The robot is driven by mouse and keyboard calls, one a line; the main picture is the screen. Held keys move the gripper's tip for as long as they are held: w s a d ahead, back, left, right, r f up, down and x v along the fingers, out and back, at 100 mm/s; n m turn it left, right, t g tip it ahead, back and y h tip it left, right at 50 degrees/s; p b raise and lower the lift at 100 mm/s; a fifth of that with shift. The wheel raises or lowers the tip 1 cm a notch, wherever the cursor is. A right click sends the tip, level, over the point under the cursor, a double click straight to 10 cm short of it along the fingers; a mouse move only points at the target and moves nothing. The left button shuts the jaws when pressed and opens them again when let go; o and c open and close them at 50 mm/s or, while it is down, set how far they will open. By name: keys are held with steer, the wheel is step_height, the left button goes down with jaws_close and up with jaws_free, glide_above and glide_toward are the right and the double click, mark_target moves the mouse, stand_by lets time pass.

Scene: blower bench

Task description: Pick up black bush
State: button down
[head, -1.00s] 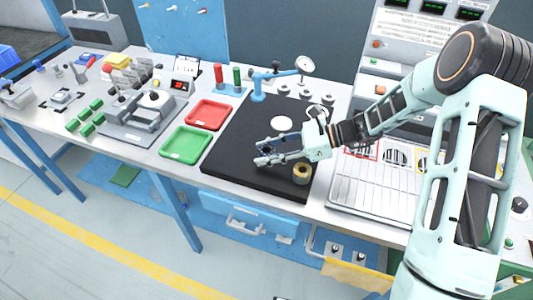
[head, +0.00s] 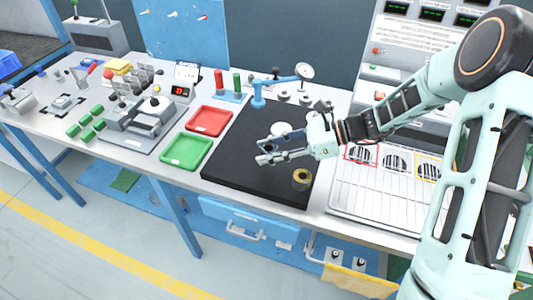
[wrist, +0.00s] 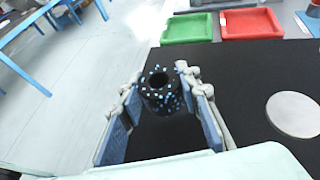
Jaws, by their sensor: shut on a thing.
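The black bush (wrist: 160,94) is a short dark hollow cylinder with light blue and white specks, its open end showing in the wrist view. My gripper (head: 267,151) is shut on it, one finger on each side. The bush appears held above the black mat (head: 235,171). In the head view the bush is small and mostly lost between the dark fingers.
A brass-coloured ring (head: 302,179) stands on the mat's front right, near my gripper. A pale disc (head: 280,128) lies behind the gripper. A green tray (head: 186,152) and a red tray (head: 209,121) are left of the mat.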

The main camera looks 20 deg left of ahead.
steer(key=s+d+r, duration=0.7)
steer(key=s+r, duration=0.1)
steer(key=s, duration=0.2)
steer(key=shift+s+p, duration=0.15)
steer(key=shift+p, duration=0.25)
